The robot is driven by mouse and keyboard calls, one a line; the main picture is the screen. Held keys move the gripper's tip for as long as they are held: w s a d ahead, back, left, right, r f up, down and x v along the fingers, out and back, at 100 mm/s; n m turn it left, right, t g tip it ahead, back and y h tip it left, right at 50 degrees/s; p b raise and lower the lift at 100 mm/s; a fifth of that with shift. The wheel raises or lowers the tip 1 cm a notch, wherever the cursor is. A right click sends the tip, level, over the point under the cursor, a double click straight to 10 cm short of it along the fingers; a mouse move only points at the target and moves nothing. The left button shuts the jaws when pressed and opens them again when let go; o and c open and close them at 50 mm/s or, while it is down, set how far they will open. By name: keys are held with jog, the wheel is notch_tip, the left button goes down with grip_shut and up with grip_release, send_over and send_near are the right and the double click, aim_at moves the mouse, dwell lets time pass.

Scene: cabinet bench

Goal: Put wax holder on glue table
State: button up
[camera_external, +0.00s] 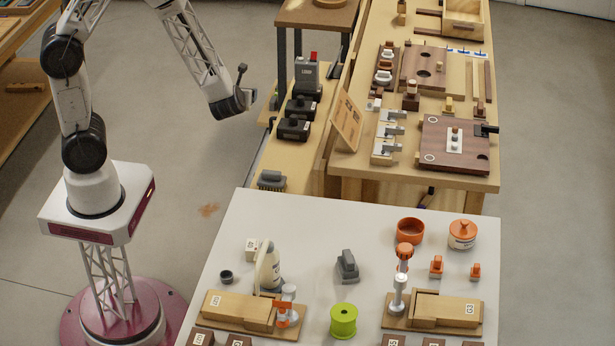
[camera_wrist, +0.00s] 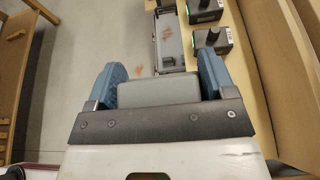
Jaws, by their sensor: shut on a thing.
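My gripper (camera_wrist: 160,78) has its blue fingers on either side of a plain grey block in the wrist view, and is shut on it. The block (camera_wrist: 158,93) looks like the wax holder, though only its top and one face show. In the external view my gripper (camera_external: 246,98) hangs in the air left of the tool bench, beyond the white table. The held block is hard to make out there. The white table (camera_external: 300,228) in the foreground carries a glue-like bottle (camera_external: 269,267) and appears to be the glue table.
The white table also holds a grey clamp-like piece (camera_external: 347,265), a green spool (camera_external: 343,320), an orange bowl (camera_external: 410,231) and wooden boxes. Bare top shows at its far left and middle. Black chargers (camera_external: 294,129) and a grey brush-like piece (camera_external: 271,180) stand on the bench ledge.

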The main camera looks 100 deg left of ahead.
notch_tip(320, 180, up, 2)
jog(key=shift+s+d+r, duration=0.1)
jog(key=shift+s+d+f+n+g, duration=0.4)
jog(key=shift+s+n+g, duration=0.1)
jog(key=shift+n+g, duration=0.25)
jog(key=shift+s+d+f+n+g, duration=0.25)
jog(key=shift+s+d+n+g, duration=0.2)
jog(key=shift+n+g, duration=0.3)
jog(key=s+d+f+n+g+h, duration=0.25)
jog(key=d+n+g+h, duration=0.25)
jog(key=d+n+h, duration=0.5)
jog(key=s+d+f+n+g+h, duration=0.25)
jog(key=d+n+g+h, duration=0.35)
jog(key=d, duration=0.6)
jog(key=w+d+r+n+t+h, duration=0.3)
jog(key=w+d+n+t+h, duration=0.2)
jog(key=w+d+n+t, duration=0.4)
jog(key=w+d+r+n+t+h, duration=0.3)
jog(key=w+d+n+t+h, duration=0.4)
jog(key=d, duration=0.5)
jog(key=shift+s+d+f+n+g+y, duration=0.1)
jog(key=shift+f+n+g+y, duration=0.2)
jog(key=shift+f, duration=0.5)
jog(key=shift+s+a+f+n+g+y, duration=0.15)
jog(key=shift+f+g, duration=0.2)
jog(key=shift+f, duration=0.4)
jog(key=shift+s+d+f+n+g+y, duration=0.15)
jog(key=shift+f+g, duration=0.2)
jog(key=shift+f, duration=0.45)
